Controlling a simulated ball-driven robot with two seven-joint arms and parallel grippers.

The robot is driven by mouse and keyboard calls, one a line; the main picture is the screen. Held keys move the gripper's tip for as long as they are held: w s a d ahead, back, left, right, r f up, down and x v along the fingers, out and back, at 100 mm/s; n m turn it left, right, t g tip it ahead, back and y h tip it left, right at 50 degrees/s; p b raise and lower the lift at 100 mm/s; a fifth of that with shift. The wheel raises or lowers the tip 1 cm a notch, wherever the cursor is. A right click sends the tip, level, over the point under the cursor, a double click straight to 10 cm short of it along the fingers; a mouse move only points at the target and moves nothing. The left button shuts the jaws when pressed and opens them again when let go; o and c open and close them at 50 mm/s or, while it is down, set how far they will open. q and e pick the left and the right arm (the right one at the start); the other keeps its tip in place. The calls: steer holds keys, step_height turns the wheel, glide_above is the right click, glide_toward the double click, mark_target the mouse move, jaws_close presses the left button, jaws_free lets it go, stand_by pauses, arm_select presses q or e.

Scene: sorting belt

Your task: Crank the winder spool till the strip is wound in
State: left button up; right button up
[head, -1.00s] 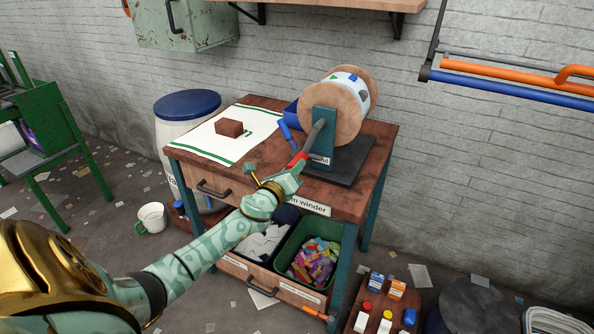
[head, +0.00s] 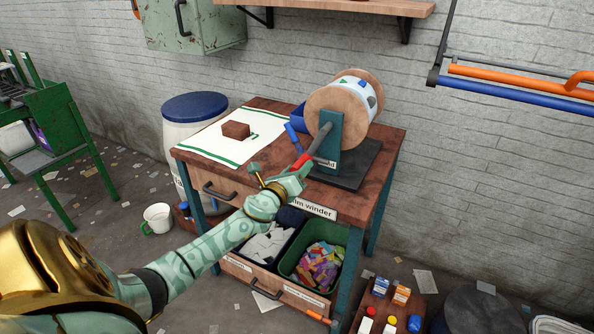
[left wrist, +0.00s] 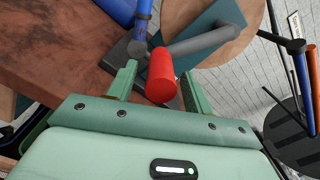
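The winder spool (head: 327,100) has wooden end discs and stands on a teal bracket (head: 328,150) on a dark base at the right of the wooden table. A white band with coloured patches (head: 368,92) is wound on it. A grey crank arm (head: 320,138) runs down to a red handle (head: 302,161). My left gripper (head: 297,173) is at that handle. In the left wrist view the red handle (left wrist: 161,76) lies between the fingers of my left gripper (left wrist: 158,88), with gaps visible beside it. A loose strip end is not clearly seen. My right gripper is not in view.
A brown block (head: 236,130) sits on a white, green-edged sheet (head: 205,142) on the table. A blue bar (head: 293,138) stands close left of the crank; it also shows in the wrist view (left wrist: 143,18). Bins (head: 290,266) are below. A blue-lidded barrel (head: 194,107) stands left.

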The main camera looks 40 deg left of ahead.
arm_select(q)
steer(key=shift+s+d, duration=0.15)
steer(key=shift+s, duration=0.2)
steer(key=p+v, duration=0.1)
steer(key=v, duration=1.4)
steer(key=shift+s, duration=0.35)
